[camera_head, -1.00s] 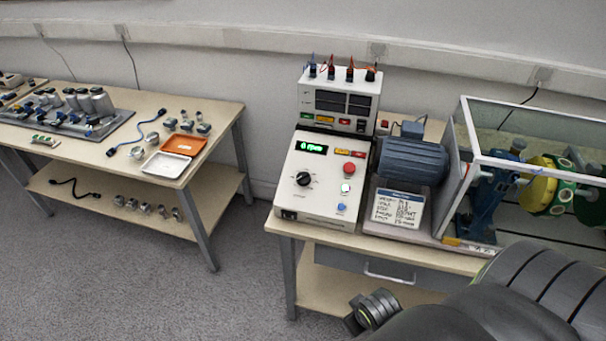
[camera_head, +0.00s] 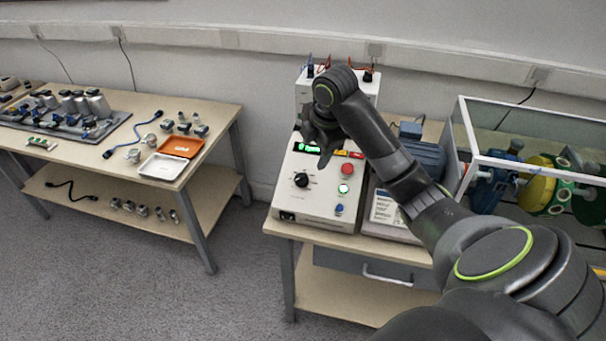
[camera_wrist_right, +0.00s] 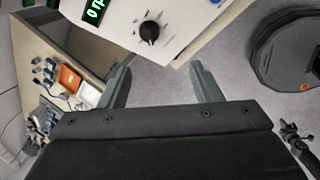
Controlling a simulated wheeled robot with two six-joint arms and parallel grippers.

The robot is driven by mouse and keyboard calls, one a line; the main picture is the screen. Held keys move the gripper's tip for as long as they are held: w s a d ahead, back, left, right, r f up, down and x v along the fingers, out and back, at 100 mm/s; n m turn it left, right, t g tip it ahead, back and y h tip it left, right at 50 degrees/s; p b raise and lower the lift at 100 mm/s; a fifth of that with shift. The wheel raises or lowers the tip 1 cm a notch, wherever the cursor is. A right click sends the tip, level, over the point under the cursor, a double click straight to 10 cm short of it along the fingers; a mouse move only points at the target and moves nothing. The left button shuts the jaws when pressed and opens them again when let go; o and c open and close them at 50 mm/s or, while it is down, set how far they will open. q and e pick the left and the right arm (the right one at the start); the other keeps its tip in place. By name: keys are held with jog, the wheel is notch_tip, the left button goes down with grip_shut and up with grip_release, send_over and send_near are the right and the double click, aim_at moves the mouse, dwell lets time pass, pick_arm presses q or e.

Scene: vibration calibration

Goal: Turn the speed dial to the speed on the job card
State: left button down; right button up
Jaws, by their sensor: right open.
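The speed dial is a black knob (camera_head: 301,180) on the sloping white front of the control box (camera_head: 291,205). The dial also shows at the top of the right wrist view (camera_wrist_right: 149,31). A green display (camera_head: 307,148) above it is partly hidden by my gripper; it read 0 rpm earlier. My right gripper (camera_head: 322,150) hangs above the control box, beyond and above the dial. In the right wrist view its fingers (camera_wrist_right: 160,88) are apart and empty. The job card (camera_head: 384,207) lies right of the box, partly covered by my arm. My left gripper is not in view.
A red button (camera_head: 347,169), a lit green-white button (camera_head: 343,188) and a blue knob (camera_head: 339,209) sit right of the dial. A motor (camera_head: 428,160) and a glass-walled guard (camera_head: 535,120) stand to the right. Another table (camera_head: 100,165) with parts stands left.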

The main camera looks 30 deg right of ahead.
notch_tip(320, 180, up, 3)
jog(key=w, duration=0.1)
jog(key=b, duration=0.7)
send_near(303, 176)
jog(key=shift+n, duration=0.4)
jog(key=p+x, duration=0.1)
jog(key=x, duration=0.8)
jog(key=shift+f+p, duration=0.1)
jog(key=shift+p, duration=0.25)
